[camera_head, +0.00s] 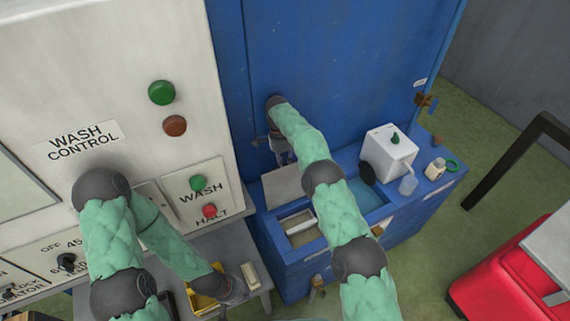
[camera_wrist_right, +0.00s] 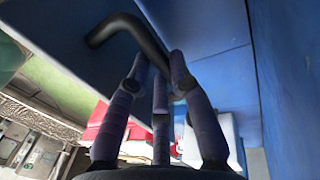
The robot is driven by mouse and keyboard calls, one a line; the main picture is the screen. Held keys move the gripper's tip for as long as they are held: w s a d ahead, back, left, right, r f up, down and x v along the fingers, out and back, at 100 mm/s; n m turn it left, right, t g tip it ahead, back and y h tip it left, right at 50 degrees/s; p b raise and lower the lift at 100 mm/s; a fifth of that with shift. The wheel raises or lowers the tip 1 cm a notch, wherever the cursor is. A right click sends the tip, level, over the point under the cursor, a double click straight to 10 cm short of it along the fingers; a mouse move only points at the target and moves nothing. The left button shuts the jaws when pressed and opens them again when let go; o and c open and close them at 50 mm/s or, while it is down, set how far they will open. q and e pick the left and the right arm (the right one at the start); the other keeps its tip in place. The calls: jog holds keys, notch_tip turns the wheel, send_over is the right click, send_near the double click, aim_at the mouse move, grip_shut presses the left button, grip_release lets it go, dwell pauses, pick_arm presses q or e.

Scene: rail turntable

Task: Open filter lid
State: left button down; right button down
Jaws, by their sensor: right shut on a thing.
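In the head view, a pale grey panel that looks like the filter lid (camera_head: 283,186) stands tilted up at the back of an open compartment (camera_head: 302,228) in the blue unit. The compartment shows a brownish inside and a white bar. My right gripper (camera_head: 280,150) is just above the panel, against the blue wall. In the right wrist view, the fingers of my right gripper (camera_wrist_right: 163,85) are closed around the end of a dark bent handle (camera_wrist_right: 128,27). Where the handle joins the lid is hidden. My left gripper (camera_head: 236,290) is low by the grey shelf; its fingers are not clear.
A water basin (camera_head: 365,197) lies right of the compartment. A white canister (camera_head: 388,153), a small cup (camera_head: 408,185) and a bottle (camera_head: 435,168) stand on the blue ledge. A yellow object (camera_head: 205,300) sits by my left gripper. A red cart (camera_head: 515,275) is at right.

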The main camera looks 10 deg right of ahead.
jog(key=shift+w+a+f, duration=0.15)
jog(key=shift+w+f, duration=0.05)
jog(key=shift+f, duration=0.35)
jog(key=c, duration=1.3)
grip_release()
jog(key=shift+o, duration=1)
jog(key=shift+w+r, duration=0.1)
jog(key=shift+r, duration=0.05)
jog(key=shift+r, duration=0.15)
jog(key=shift+r, duration=0.1)
